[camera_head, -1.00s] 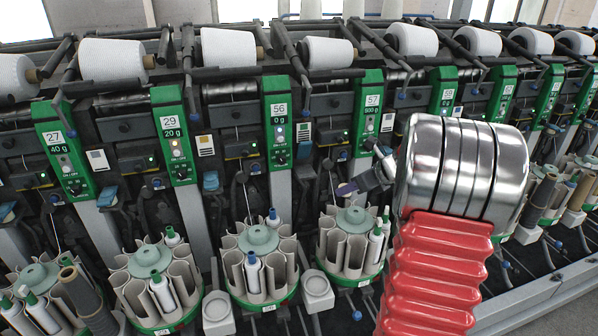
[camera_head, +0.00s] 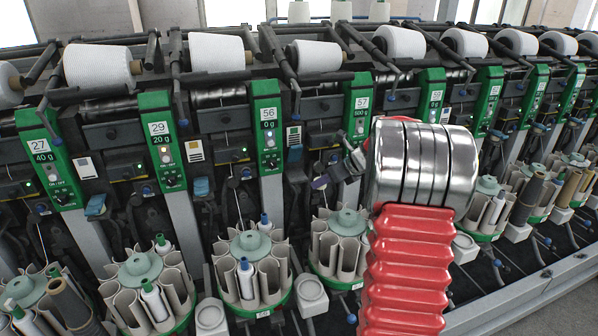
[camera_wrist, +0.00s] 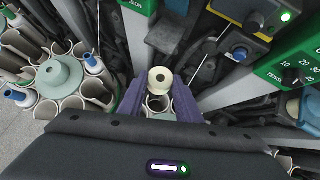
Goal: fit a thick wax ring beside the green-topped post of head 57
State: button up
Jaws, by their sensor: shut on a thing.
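My gripper (camera_head: 321,182) is in front of head 57, left of its green panel (camera_head: 361,105) and above its bobbin carousel (camera_head: 347,218). In the wrist view, its two purple fingers (camera_wrist: 160,88) are shut on a cream wax ring (camera_wrist: 160,77) with a dark central hole. The ring is held clear, with carousel tubes (camera_wrist: 157,103) showing below it. The ring is too small to make out in the head view. I cannot make out the green-topped post of head 57 in either view.
Head 56's panel (camera_head: 268,128) stands to the left, above a carousel (camera_head: 252,244) with blue-topped bobbins. White cones (camera_head: 320,55) line the top of the machine. A grey tension unit (camera_wrist: 176,32) and a green panel (camera_wrist: 292,72) are close in the wrist view. Floor is free at lower right.

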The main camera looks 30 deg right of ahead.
jog(key=w+a, duration=0.1)
jog(key=w, duration=0.7)
jog(key=shift+a, duration=0.1)
jog(key=shift+w+a+f, duration=0.1)
jog(key=shift+w+a, duration=0.05)
jog(key=shift+w, duration=0.75)
jog(key=shift+w+a, duration=0.1)
jog(key=shift+w, duration=0.8)
jog(key=shift+s+f, duration=0.1)
jog(key=shift+f, duration=0.55)
jog(key=shift+f, duration=0.1)
jog(key=o, duration=1.1)
